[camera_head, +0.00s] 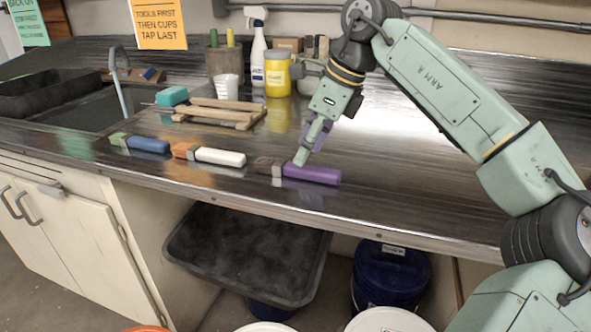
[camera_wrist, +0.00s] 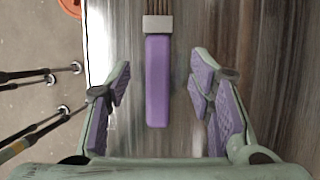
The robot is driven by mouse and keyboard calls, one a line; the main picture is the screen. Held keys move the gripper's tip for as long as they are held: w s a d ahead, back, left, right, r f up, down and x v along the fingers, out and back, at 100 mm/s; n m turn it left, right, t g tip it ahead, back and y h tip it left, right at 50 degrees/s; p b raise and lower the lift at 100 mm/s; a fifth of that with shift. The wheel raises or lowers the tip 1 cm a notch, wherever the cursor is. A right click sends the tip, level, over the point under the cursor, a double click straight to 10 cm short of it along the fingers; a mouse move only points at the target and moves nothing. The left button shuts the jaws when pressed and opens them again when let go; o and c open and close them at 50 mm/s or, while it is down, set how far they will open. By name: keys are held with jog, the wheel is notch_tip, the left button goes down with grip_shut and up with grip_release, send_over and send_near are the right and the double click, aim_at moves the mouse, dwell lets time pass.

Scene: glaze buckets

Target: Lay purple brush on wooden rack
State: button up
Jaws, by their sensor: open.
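The purple brush (camera_head: 311,174) lies flat on the dark counter near its front edge, with a metal ferrule and brownish bristles at its left end. My gripper (camera_head: 312,148) is just above the purple handle, pointing down. In the wrist view, the open fingers (camera_wrist: 160,108) stand on either side of the purple handle (camera_wrist: 157,85), with gaps on both sides. The ferrule and bristles point to the top of that view. The wooden rack (camera_head: 225,103), made of pale slats, lies further back and left on the counter.
A white-handled brush (camera_head: 220,156) and a blue-handled brush (camera_head: 148,145) lie in a row to the left. A teal block (camera_head: 172,96) is by the rack. A white cup (camera_head: 228,87), spray bottle (camera_head: 257,55) and yellow container (camera_head: 277,75) stand behind. The counter right of my gripper is clear.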

aim_at(297, 171)
jog(key=shift+x, duration=1.95)
jog(key=shift+s+f, duration=0.1)
jog(key=shift+s, duration=0.05)
jog(key=shift+c, duration=0.2)
grip_shut()
